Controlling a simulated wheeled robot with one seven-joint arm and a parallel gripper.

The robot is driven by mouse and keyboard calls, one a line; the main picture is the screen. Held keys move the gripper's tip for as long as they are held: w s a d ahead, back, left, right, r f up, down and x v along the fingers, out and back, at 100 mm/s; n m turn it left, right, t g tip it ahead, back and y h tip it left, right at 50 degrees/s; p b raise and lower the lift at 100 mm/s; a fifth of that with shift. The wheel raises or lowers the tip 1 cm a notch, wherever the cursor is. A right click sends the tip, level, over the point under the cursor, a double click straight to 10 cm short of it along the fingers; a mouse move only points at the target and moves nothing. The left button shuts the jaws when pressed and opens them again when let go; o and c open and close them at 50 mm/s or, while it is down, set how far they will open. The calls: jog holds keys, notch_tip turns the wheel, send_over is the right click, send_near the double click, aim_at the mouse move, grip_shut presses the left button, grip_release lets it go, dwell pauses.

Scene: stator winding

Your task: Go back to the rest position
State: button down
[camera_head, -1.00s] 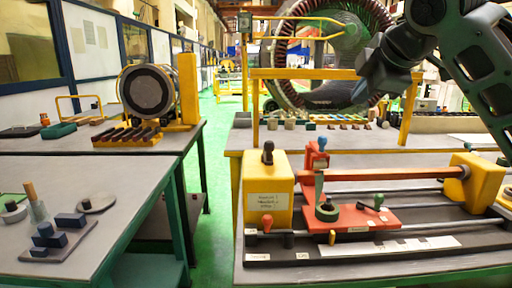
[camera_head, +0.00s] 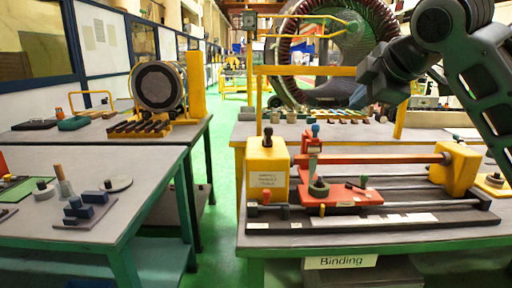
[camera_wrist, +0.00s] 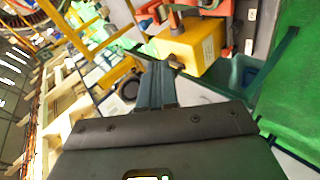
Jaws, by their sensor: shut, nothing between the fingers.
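My gripper (camera_head: 366,92) is at the upper right of the head view, held in the air above the workbench, its fingers together and holding nothing. In the wrist view its closed fingers (camera_wrist: 157,84) point up the picture, with a yellow block (camera_wrist: 190,47) beyond them. The binding fixture on the bench has a yellow block (camera_head: 267,170) at its left end, another yellow block (camera_head: 455,168) at its right end, and a red carriage (camera_head: 340,195) on rails between them. My gripper is apart from all of these.
A "Binding" label (camera_head: 341,262) hangs on the bench's front edge. A grey table (camera_head: 110,225) with small dark blocks stands at left, with a coil stand (camera_head: 158,88) on a table behind it. A large stator ring (camera_head: 290,60) is at the back. A green floor aisle (camera_head: 226,200) lies between the tables.

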jog(key=s+a+f+m+t+y, duration=0.1)
jog(key=s+a+f+m+y, duration=0.1)
jog(key=a+f, duration=0.35)
jog(key=s+a+f+m+t+y, duration=0.1)
jog(key=a+f+m+y, duration=0.15)
jog(key=f, duration=0.65)
jog(key=s+f+m+t+h, duration=0.25)
jog(key=s+f+m, duration=0.55)
jog(key=s+f, duration=0.55)
jog(key=s+d+f+m+h, duration=0.1)
jog(key=s+f+m, duration=0.15)
jog(key=s, duration=0.25)
jog(key=s+f+m, duration=0.1)
jog(key=s+f, duration=0.3)
jog(key=s, duration=0.2)
jog(key=s+d+r+h, duration=0.1)
jog(key=s+d, duration=0.3)
jog(key=s, duration=0.9)
jog(key=s+d+r+h, duration=0.1)
jog(key=s+d, duration=0.3)
jog(key=s, duration=0.9)
jog(key=shift+s+r+m+h, duration=0.35)
jog(key=shift+r+m+h, duration=0.05)
jog(key=shift+r, duration=0.05)
